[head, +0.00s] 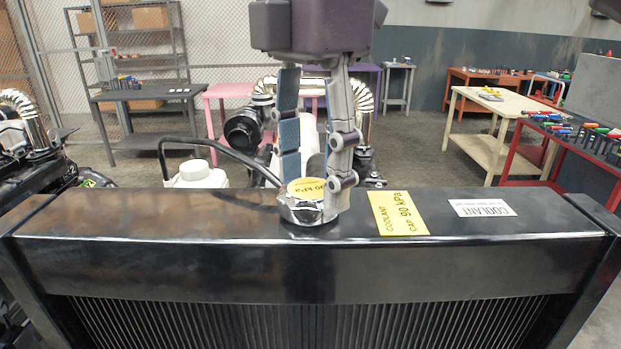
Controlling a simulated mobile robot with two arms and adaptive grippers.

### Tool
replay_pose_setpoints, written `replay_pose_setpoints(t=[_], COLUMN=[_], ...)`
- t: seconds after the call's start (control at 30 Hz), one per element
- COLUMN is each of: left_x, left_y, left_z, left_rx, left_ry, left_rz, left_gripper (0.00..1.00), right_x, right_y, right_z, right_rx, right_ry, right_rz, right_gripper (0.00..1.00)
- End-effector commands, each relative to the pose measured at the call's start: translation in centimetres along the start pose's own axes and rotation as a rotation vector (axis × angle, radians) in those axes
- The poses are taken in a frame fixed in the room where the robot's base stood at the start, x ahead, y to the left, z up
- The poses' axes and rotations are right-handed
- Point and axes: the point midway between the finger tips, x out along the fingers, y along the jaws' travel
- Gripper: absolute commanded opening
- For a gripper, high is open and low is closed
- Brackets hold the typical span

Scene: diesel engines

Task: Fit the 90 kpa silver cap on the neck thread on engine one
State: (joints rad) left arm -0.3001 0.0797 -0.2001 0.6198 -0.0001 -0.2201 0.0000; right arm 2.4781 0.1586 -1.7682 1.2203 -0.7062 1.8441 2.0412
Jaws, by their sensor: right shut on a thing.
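The silver cap (305,211) has a yellow top marked 90 kPa. It is at the top face of the black radiator (480,262) of the engine in front of me, left of a yellow label (398,212) reading COOLANT CAP 90 kPa. My right gripper (312,192) reaches down from above and is shut on the cap, with its fingers at the cap's sides. The cap looks about level. The neck thread does not show, and I cannot tell whether the cap is seated on it. My left gripper is not in view.
A white COOLANT label (482,208) lies on the radiator top at right. A white reservoir (196,175) and a black hose (215,147) are behind the radiator at left. Another engine (28,150) stands at far left. Benches with tools stand further back.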

Motion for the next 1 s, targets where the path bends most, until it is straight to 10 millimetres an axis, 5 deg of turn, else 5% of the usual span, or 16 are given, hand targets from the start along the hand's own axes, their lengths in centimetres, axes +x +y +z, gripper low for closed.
replay_pose_setpoints(t=[0.1,0.13,0.3,1.0], left_x=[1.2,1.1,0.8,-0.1], left_y=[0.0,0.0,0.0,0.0], left_z=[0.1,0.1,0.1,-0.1], left_rx=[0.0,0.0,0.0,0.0], left_ry=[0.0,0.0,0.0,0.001], left_rz=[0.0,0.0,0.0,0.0], left_gripper=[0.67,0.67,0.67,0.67], right_x=[0.5,0.4,0.2,-0.8], right_y=[0.0,0.0,0.0,-0.1], right_z=[0.0,-0.1,-0.1,0.0], right_rx=[0.207,0.235,0.222,0.219], right_ry=[-0.001,0.0,0.0,0.0], right_rz=[0.0,-0.002,-0.002,-0.001], right_gripper=[0.0,0.5,0.69,0.67])
